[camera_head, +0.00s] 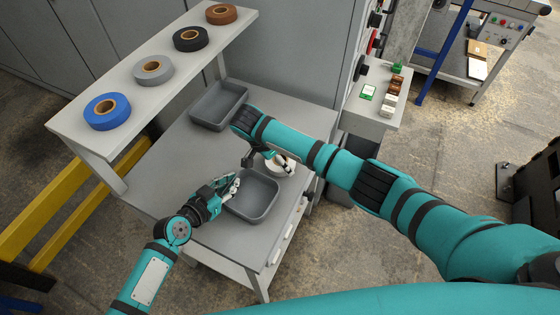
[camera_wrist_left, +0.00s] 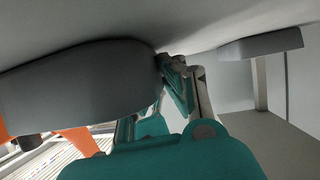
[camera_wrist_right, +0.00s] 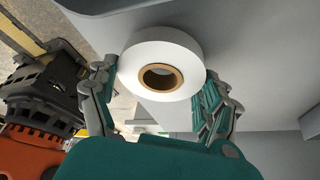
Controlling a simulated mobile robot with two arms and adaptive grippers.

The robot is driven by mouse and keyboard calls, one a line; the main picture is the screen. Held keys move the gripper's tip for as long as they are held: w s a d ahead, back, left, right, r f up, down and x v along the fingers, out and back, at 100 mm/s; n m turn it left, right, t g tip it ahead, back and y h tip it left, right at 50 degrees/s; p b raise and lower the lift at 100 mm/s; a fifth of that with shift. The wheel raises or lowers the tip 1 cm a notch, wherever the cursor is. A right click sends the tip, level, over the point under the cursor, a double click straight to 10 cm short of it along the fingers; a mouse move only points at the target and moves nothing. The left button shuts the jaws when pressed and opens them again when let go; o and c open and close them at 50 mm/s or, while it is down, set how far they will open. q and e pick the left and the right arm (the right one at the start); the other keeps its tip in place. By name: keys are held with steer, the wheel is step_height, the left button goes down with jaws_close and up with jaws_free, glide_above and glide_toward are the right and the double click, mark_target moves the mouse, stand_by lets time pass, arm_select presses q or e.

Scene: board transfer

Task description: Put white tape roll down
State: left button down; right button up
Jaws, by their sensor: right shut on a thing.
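The white tape roll (camera_wrist_right: 185,45) has a brown core and sits between the two fingers of my right gripper (camera_wrist_right: 160,85), which is shut on it. In the head view the roll (camera_head: 273,167) is partly hidden by my right gripper (camera_head: 284,161), above the table behind the near grey bin (camera_head: 262,207). I cannot tell whether the roll touches the table. My left gripper (camera_head: 232,186) is at the left rim of the near bin.
A raised shelf (camera_head: 75,125) holds a blue roll (camera_head: 92,118), a grey roll (camera_head: 140,74), a black roll (camera_head: 177,42) and a brown roll (camera_head: 209,15). A second grey bin (camera_head: 203,112) stands at the table's back. The table (camera_head: 165,165) is clear at left.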

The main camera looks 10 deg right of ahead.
step_height(320, 180, up, 8)
steer(key=shift+r, duration=0.25)
stand_by(0.6)
steer(key=n+t+y, duration=0.1)
steer(key=n, duration=0.2)
steer(key=a+n, duration=0.1)
steer(key=n, duration=0.2)
steer(key=w+n+t+y, duration=0.1)
steer(key=n, duration=0.2)
steer(key=shift+a+f+t+y, duration=0.2)
steer(key=shift+a+t+y, duration=0.05)
steer(key=shift+t+y, duration=0.05)
steer(key=n, duration=0.1)
steer(key=n+y, duration=0.1)
steer(key=n, duration=0.1)
steer(key=shift+w+a+r+n, duration=0.25)
steer(key=shift+a+n, duration=0.05)
steer(key=shift+n, duration=0.1)
steer(key=shift+n+y, duration=0.3)
step_height(320, 180, down, 10)
steer(key=shift+a+r, duration=0.1)
